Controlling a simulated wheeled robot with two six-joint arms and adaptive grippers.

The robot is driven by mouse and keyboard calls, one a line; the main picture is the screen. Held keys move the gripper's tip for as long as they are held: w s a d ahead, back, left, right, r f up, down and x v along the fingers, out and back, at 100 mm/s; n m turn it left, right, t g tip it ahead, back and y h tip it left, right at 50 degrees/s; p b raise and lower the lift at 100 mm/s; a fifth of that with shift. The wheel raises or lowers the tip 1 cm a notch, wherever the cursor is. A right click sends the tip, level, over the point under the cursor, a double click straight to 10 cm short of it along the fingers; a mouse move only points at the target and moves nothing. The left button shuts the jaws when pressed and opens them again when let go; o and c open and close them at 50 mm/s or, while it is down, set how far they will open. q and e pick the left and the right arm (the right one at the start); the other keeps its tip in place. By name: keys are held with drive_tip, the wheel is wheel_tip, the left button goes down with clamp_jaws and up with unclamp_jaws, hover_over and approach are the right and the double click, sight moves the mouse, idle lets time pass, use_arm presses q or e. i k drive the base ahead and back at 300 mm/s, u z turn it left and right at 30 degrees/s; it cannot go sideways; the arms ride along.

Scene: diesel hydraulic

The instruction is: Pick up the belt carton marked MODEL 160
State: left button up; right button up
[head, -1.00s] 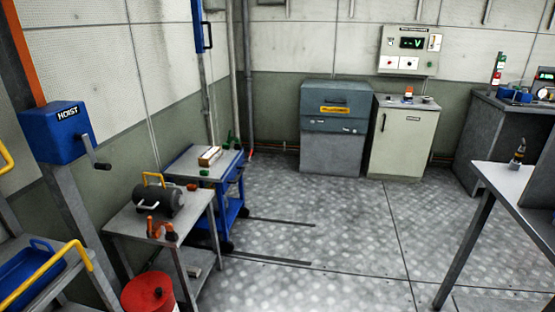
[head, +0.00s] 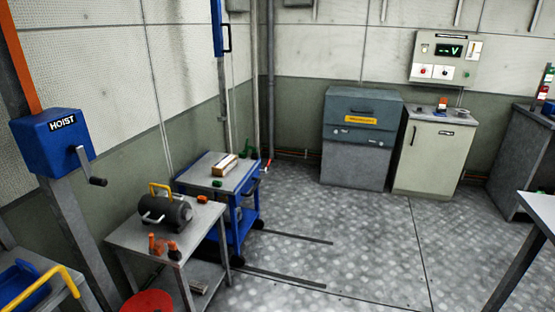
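A small tan and white carton (head: 224,164) lies on top of the blue trolley (head: 207,178) near the left wall. No marking on it can be read at this distance, so I cannot tell whether it is the MODEL 160 belt carton. Small green and orange items lie around it on the trolley top. Neither of my grippers shows in the head view.
A grey table (head: 150,238) with a dark cylindrical unit (head: 168,212) stands in front of the trolley. A red drum (head: 149,302) and the blue hoist box (head: 52,142) are nearer. A grey-blue cabinet (head: 355,160) stands behind. The floor (head: 350,235) right of the trolley is clear.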

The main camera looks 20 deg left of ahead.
sight(223, 168)
drive_tip(key=z, duration=0.2)
drive_tip(key=i, duration=1.1)
drive_tip(key=u, duration=0.15)
